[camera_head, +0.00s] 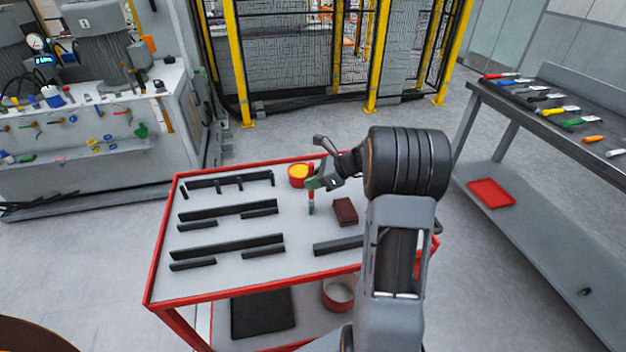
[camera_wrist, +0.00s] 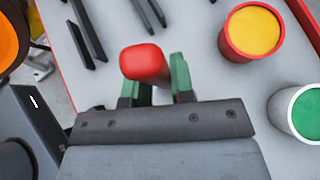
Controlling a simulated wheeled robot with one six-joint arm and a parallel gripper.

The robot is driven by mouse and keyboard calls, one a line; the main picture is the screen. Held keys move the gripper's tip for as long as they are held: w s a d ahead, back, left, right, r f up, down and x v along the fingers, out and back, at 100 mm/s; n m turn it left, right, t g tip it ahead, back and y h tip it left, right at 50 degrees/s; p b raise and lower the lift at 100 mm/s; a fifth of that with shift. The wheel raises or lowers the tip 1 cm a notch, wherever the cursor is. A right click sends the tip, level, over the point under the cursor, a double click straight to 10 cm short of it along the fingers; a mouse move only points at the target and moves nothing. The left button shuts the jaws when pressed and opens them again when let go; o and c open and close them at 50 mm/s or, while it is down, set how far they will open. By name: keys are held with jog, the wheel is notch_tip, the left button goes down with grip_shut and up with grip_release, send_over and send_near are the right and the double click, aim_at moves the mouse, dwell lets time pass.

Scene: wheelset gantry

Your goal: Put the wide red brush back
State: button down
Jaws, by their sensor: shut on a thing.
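My gripper (camera_head: 313,184) is over the far part of the red-edged cart, shut on the red brush (camera_head: 311,169). The brush hangs roughly upright, with a small greenish part at its lower end. In the wrist view the rounded red end of the brush (camera_wrist: 145,62) shows between my green-padded fingers (camera_wrist: 158,82). Its bristles are not clear, and I cannot tell whether its lower end touches the cart top. Black slotted rails (camera_head: 228,209) lie on the cart top to the left.
A red cup with yellow contents (camera_head: 298,172) stands close behind my gripper. A white cup with green contents (camera_wrist: 305,112) is at the right in the wrist view. A dark red block (camera_head: 345,212) lies nearby. Several tools lie on a bench (camera_head: 560,84) at right.

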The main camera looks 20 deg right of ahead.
jog(key=c, duration=1.4)
grip_release()
jog(key=shift+f, duration=0.2)
jog(key=o, duration=0.4)
jog(key=shift+r, duration=0.1)
